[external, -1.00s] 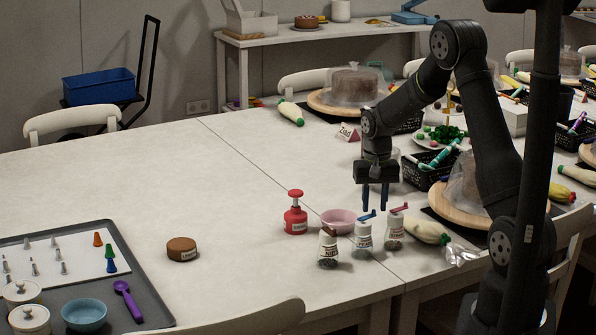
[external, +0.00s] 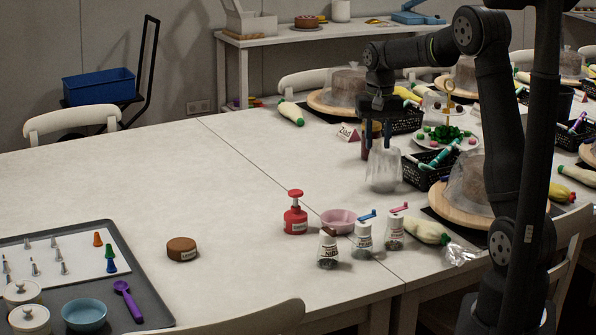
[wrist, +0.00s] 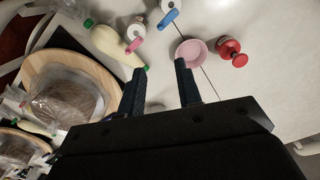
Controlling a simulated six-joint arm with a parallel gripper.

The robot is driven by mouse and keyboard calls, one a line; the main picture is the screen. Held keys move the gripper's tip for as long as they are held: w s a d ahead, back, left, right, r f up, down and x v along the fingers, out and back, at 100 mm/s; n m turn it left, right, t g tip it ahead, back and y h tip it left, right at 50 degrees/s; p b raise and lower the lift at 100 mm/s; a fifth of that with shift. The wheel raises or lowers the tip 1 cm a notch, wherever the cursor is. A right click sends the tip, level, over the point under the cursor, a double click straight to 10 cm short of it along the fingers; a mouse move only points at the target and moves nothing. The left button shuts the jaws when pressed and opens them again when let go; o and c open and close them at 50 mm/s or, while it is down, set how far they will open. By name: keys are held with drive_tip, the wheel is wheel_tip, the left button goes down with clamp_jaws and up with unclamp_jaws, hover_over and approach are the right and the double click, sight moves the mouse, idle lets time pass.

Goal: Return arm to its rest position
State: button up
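My gripper (external: 379,143) is raised above the table on the right side, fingers pointing down. In the wrist view its two fingers (wrist: 160,80) are spread apart with nothing between them.
Several grinder jars (external: 363,238), a pink bowl (external: 338,221) and a red pump bottle (external: 295,214) stand in front of my gripper. Covered cakes on wooden turntables (external: 452,204) and black baskets (external: 419,174) stand right. The left table is mostly clear around a brown tub (external: 182,248).

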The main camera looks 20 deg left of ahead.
idle(0.5)
wheel_tip(320, 180, down, 18)
drive_tip(key=shift+a+r, duration=0.1)
drive_tip(key=shift+r, duration=0.15)
idle(0.3)
drive_tip(key=shift+r, duration=0.1)
